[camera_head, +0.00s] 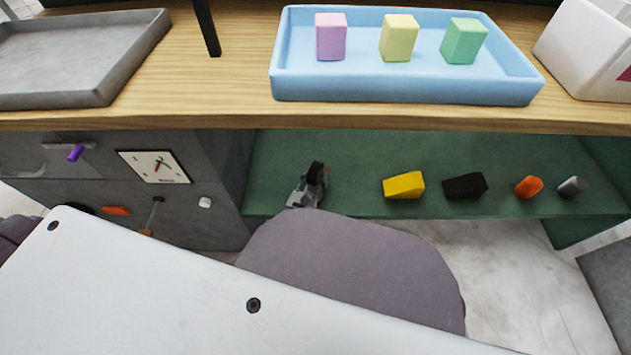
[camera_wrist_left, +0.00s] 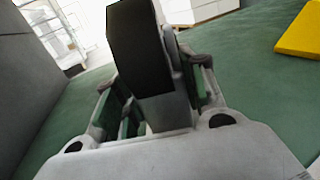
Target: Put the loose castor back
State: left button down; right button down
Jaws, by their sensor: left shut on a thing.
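My left gripper (camera_head: 308,190) is at the left part of the green shelf under the wooden worktop. It is shut on a dark piece, which looks like the castor (camera_head: 317,170). In the left wrist view, the castor (camera_wrist_left: 140,50) is a black, thick shape with a grey edge on its right, standing up between the two fingers of the gripper (camera_wrist_left: 158,85). My right gripper is not in view.
On the green shelf (camera_head: 345,150) lie a yellow block (camera_head: 403,186), a black block (camera_head: 465,186), an orange piece (camera_head: 528,187) and a grey piece (camera_head: 572,187). A grey cabinet (camera_head: 222,170) borders the shelf's left. Above are a blue tray (camera_head: 400,90) with three blocks and a grey tray (camera_head: 70,90).

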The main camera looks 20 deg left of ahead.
pick_arm(q)
jog(key=shift+f, duration=0.15)
dwell(0.3)
jog(key=c, duration=0.9)
grip_release()
jog(key=shift+o, duration=0.2)
